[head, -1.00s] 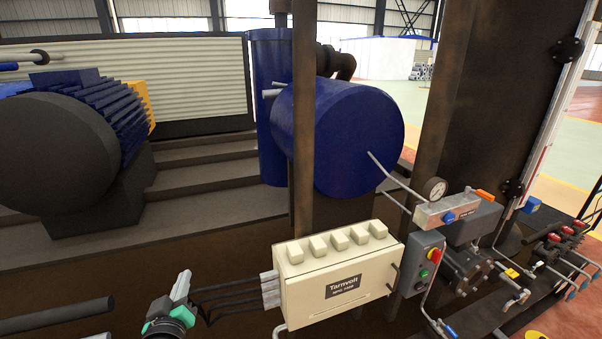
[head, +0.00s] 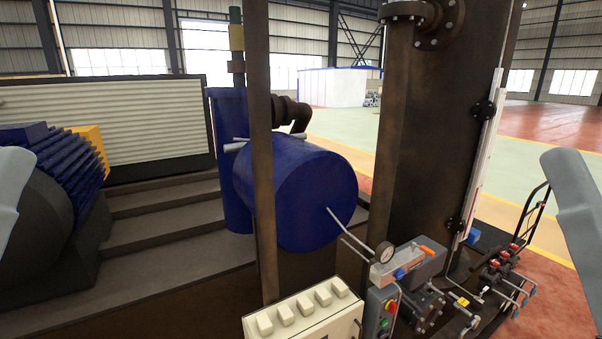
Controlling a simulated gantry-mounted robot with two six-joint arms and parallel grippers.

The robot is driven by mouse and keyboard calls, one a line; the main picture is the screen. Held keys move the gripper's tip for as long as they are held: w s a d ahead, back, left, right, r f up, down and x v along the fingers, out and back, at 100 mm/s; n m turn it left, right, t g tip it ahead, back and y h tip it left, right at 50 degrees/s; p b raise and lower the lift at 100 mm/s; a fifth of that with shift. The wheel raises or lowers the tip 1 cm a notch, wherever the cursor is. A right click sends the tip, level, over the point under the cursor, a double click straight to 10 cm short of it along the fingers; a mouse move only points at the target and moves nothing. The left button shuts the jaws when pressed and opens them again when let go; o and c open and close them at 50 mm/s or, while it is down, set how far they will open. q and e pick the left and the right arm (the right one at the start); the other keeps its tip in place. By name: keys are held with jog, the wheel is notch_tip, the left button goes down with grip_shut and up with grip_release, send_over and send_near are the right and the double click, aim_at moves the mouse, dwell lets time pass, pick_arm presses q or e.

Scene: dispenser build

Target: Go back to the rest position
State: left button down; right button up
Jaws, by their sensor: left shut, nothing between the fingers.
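At the left edge of the head view a smooth pale grey part of my left arm and gripper (head: 12,195) shows, cut off by the frame. The left gripper is shut with nothing held; its fingertips are not clearly seen. It is well apart from the cream box (head: 308,318) at the bottom. At the right edge a similar pale grey part of my right arm (head: 578,205) shows. My right gripper is not in view.
Open floor (head: 342,125) lies behind.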

notch_tip(320, 180, up, 24)
jog(key=p, duration=2)
notch_tip(320, 180, down, 61)
jog(key=b, duration=6.1)
jog(key=shift+f, duration=0.2)
